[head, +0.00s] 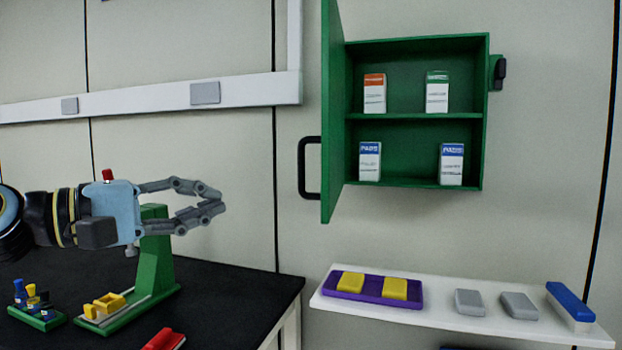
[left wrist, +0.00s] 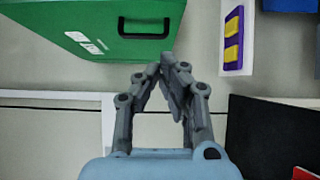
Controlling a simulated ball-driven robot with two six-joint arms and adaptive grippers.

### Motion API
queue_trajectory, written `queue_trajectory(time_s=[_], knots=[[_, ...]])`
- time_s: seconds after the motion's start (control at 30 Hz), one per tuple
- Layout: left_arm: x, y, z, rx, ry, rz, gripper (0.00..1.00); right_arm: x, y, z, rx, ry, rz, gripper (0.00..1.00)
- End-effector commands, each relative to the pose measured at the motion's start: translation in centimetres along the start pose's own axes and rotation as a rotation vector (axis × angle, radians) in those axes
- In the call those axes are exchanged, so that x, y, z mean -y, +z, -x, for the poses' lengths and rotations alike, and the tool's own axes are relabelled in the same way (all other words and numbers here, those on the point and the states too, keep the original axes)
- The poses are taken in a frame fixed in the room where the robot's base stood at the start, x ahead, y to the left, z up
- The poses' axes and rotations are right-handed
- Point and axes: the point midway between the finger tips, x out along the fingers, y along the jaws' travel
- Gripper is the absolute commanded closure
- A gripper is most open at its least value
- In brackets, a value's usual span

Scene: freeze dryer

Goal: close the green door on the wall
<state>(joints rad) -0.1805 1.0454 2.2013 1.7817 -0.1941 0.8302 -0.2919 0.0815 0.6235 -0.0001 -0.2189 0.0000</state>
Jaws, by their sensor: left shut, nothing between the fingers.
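A green wall cabinet (head: 415,188) hangs on the wall with its green door (head: 334,120) swung open on the left side, standing out from the wall. A black handle (head: 309,168) is on the door's outer face. Several small boxes stand on the cabinet's two shelves. My left gripper (head: 217,200) is shut and empty, left of the door and apart from it. In the left wrist view the door's outer face (left wrist: 115,45) and its handle (left wrist: 147,27) show beyond the fingertips (left wrist: 168,60). My right gripper is in neither view.
A white shelf (head: 440,316) below the cabinet holds a purple tray (head: 349,283) with yellow blocks, grey blocks and a blue-topped block (head: 568,304). A black table (head: 230,315) at lower left carries a green stand (head: 156,250) and small items. The wall between gripper and door is clear.

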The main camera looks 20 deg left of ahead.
Motion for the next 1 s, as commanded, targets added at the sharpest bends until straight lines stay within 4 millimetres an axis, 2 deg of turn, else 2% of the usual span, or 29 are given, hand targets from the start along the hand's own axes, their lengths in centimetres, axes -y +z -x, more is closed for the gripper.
queue_trajectory(time_s=[0.23, 0.57, 0.83, 1.0], knots=[[-0.3, -0.1, -1.1, -0.003, 0.014, 0.002, 1.00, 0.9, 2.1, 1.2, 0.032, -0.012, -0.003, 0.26], [-0.3, -0.1, -5.0, -0.005, 0.010, 0.006, 1.00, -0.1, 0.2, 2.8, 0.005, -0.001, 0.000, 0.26], [-0.3, -0.1, -9.8, -0.005, 0.008, 0.006, 1.00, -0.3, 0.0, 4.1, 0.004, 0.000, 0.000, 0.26], [-0.2, 1.6, -11.7, -0.002, 0.005, 0.006, 1.00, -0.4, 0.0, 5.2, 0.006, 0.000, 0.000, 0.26]])
